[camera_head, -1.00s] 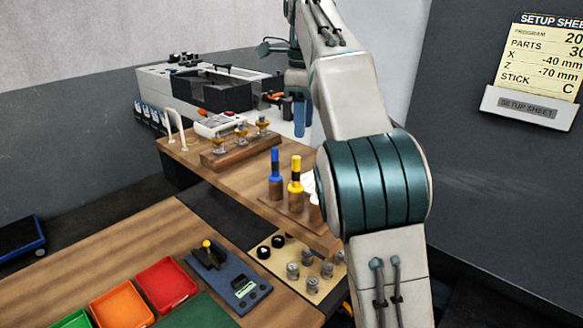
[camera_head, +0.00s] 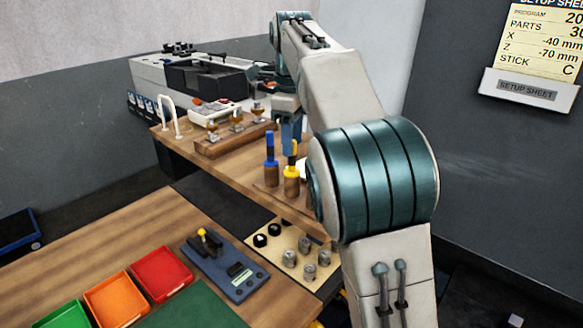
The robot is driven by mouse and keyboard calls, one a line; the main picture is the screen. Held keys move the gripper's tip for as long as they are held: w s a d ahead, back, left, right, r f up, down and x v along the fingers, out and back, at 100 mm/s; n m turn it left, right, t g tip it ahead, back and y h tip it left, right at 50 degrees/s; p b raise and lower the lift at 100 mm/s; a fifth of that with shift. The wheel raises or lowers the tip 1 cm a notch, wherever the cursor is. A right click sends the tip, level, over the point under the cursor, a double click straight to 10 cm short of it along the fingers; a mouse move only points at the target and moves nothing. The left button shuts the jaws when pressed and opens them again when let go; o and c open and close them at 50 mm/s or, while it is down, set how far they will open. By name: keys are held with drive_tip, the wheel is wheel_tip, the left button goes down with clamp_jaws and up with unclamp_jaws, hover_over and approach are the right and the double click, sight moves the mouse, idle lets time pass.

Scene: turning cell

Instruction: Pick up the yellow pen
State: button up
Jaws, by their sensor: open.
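The yellow pen (camera_head: 291,172) stands upright in a small wooden holder on the wooden bench, with a black band around its middle. The blue pen (camera_head: 270,150) stands upright just left of it in a similar holder. My gripper (camera_head: 289,142) is open, with its blue fingers pointing down by the top of the yellow pen. They overlap it in this view, and I cannot tell whether they touch it or stand around it. My arm hides the area right of the pens.
A wooden rack (camera_head: 236,138) with several brass-coloured pieces stands behind the pens, left of my gripper. A grey machine (camera_head: 190,80) is at the back. In front are a beige board (camera_head: 272,256) with metal pieces, a blue device (camera_head: 226,265) and a red tray (camera_head: 161,272).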

sight(291, 170)
drive_tip(key=shift+s+a+f, duration=0.1)
drive_tip(key=shift+s+f, duration=0.05)
drive_tip(key=shift+f, duration=1.05)
drive_tip(key=shift+s+a+f, duration=0.1)
drive_tip(key=shift+s+f, duration=0.05)
drive_tip(key=shift+f, duration=1.05)
clamp_jaws()
